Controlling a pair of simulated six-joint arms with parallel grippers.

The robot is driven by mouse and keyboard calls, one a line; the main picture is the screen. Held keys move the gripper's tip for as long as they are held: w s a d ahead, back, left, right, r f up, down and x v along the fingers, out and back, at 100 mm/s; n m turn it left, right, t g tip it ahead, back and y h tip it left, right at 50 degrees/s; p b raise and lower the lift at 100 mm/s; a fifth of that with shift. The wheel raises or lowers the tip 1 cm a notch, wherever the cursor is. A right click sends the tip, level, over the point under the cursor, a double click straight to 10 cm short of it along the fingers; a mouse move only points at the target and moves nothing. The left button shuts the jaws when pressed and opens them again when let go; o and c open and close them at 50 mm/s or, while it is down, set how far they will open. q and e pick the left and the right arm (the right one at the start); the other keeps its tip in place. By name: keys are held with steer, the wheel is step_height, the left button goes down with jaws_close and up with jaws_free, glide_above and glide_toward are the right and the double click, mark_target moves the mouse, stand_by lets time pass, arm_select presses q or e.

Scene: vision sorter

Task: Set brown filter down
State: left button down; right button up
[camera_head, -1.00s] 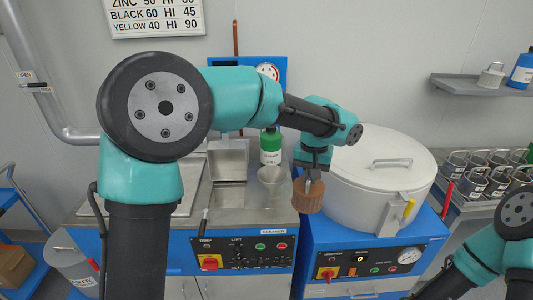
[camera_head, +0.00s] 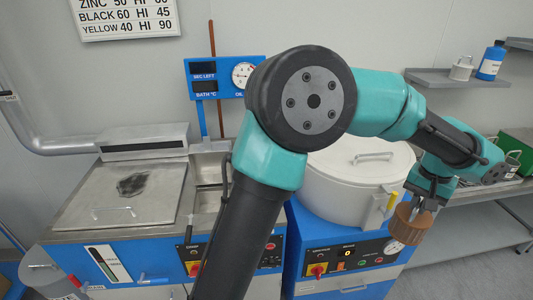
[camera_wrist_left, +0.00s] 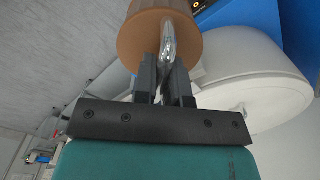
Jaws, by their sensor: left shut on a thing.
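The brown filter (camera_head: 411,226) is a ribbed cylinder hanging below my left gripper (camera_head: 428,203) in the head view, in front of the blue cabinet's right side. My left gripper is shut on the filter's metal stem or handle. In the left wrist view the filter (camera_wrist_left: 158,28) is at the top, its shiny stem between the two dark fingers (camera_wrist_left: 166,75). The filter is in the air, and nothing touches it from below. My right gripper is not seen.
A white lidded drum (camera_head: 350,190) stands on the blue cabinet (camera_head: 330,245) left of the filter. A grey bench (camera_head: 490,195) lies to the right, with a green box (camera_head: 515,145) at its back. A steel-topped machine (camera_head: 120,195) stands at left.

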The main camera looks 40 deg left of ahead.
arm_select(q)
steer(key=shift+d, duration=0.15)
steer(key=w+a+r+n, duration=0.3)
steer(key=a+n, duration=0.1)
steer(key=a, duration=0.8)
steer(key=w+a+r+n, duration=0.2)
steer(key=a+n, duration=0.2)
steer(key=a, duration=0.8)
steer(key=w+a+r+n, duration=0.3)
steer(key=a+n, duration=0.2)
steer(key=a, duration=0.7)
steer(key=s+a+n, duration=0.5)
steer(key=s+a, duration=0.1)
steer(key=a, duration=0.6)
steer(key=s+a+r+n, duration=0.1)
steer(key=s+a+n, duration=0.4)
steer(key=a, duration=0.8)
steer(key=s+a+r+n, duration=0.1)
steer(key=s+a+n, duration=0.4)
steer(key=a, duration=0.8)
steer(key=shift+s+a, duration=0.25)
steer(key=shift+s, duration=0.8)
